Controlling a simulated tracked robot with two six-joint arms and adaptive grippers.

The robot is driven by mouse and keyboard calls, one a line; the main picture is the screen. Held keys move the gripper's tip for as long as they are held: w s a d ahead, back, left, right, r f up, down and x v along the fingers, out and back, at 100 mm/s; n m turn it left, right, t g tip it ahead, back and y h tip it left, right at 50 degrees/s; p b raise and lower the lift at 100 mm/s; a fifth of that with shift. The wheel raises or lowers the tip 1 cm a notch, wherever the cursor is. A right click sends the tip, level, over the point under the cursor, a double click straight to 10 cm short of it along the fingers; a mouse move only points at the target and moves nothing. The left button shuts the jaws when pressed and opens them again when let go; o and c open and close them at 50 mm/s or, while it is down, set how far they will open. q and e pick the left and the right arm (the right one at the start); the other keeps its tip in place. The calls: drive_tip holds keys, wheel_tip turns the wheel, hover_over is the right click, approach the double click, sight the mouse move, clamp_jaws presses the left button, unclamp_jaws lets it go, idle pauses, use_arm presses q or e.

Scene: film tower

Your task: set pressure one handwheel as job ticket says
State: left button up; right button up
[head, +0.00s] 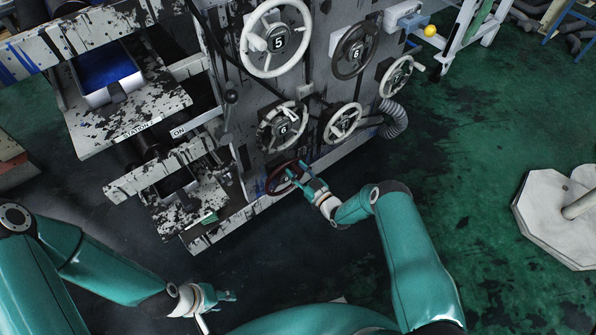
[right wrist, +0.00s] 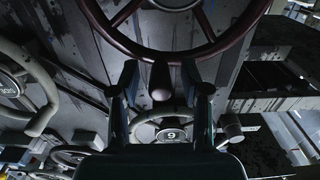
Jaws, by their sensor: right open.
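A dark red handwheel (head: 272,184) sits low on the machine's panel; the mark on its hub is too small to read. My right gripper (head: 302,177) is at its right side. In the right wrist view the red rim (right wrist: 165,56) arches across the top. A rounded handle knob (right wrist: 161,81) stands between the two fingers of my right gripper (right wrist: 160,84), which are apart with visible gaps beside the knob. My left gripper (head: 226,296) hangs over the dark floor, away from the machine; its finger opening is unclear. I cannot make out a job ticket.
A grey hose (head: 394,118) curls at the panel's right. Speckled shelves (head: 125,112) jut out left.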

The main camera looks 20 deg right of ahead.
drive_tip(key=shift+c, duration=0.3)
clamp_jaws()
